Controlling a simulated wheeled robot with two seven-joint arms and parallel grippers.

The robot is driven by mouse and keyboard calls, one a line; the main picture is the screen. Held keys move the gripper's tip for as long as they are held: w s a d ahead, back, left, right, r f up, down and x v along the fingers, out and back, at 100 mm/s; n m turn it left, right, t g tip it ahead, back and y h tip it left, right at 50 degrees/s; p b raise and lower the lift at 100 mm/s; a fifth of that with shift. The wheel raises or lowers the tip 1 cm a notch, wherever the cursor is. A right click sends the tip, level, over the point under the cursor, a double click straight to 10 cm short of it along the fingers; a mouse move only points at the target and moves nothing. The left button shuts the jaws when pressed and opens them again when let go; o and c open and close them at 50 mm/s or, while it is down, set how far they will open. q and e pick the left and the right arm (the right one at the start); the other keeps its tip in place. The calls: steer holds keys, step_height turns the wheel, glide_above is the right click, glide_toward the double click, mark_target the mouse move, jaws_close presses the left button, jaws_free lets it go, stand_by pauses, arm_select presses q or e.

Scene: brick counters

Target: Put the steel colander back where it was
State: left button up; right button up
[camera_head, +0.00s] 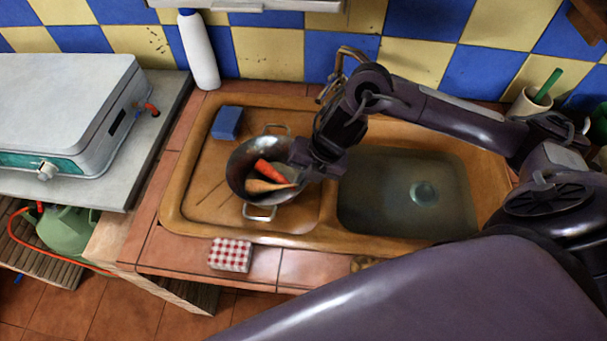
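The steel colander (237,168) is a dark, shiny round bowl with two loop handles, one at the far side and one at the near side. It is over the ribbed drainboard left of the sink basin; I cannot tell whether it rests there or is slightly raised. An orange-red carrot-like piece (270,171) and a tan piece (268,186) lie in it. My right gripper (306,166) is at the colander's right rim and hides part of it. Its fingertips are not clear, so I cannot tell whether it grips the rim. My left gripper is not in view.
A blue sponge (227,122) lies behind the colander, a checked cloth-covered item (230,255) in front. A white bottle (199,55) stands by the wall. A grey stove (65,100) is left.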

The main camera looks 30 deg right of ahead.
steer(key=o, duration=0.4)
steer(key=shift+o, duration=0.2)
steer(key=v, duration=1.2)
steer(key=shift+p, duration=0.35)
